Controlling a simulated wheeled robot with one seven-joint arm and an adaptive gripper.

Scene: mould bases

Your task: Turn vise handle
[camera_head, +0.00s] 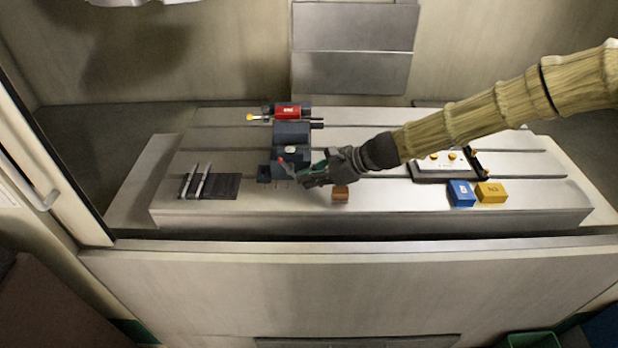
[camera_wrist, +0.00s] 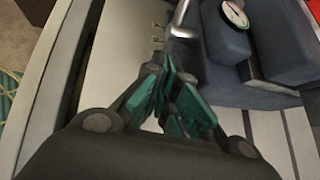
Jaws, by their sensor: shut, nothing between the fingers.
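The vise is a blue-grey block (camera_head: 291,136) left of the middle of the metal table in the head view. In the wrist view its body (camera_wrist: 275,45) fills the upper right, with a round white dial (camera_wrist: 235,14) on top. A silver rod with a rounded end, which looks like the vise handle (camera_wrist: 183,22), stands just beyond my fingertips in the wrist view. My gripper (camera_head: 306,174) is at the vise's front right in the head view. Its green-padded fingers (camera_wrist: 174,88) are shut and empty, apart from the rod's end. The gripper hides part of the vise's front.
A red cylinder (camera_head: 288,111) lies behind the vise. A dark tool holder (camera_head: 223,186) is to the left. A small orange block (camera_head: 340,193) sits near the front edge. Blue (camera_head: 461,193) and yellow (camera_head: 491,192) boxes and a white plate (camera_head: 438,163) are to the right.

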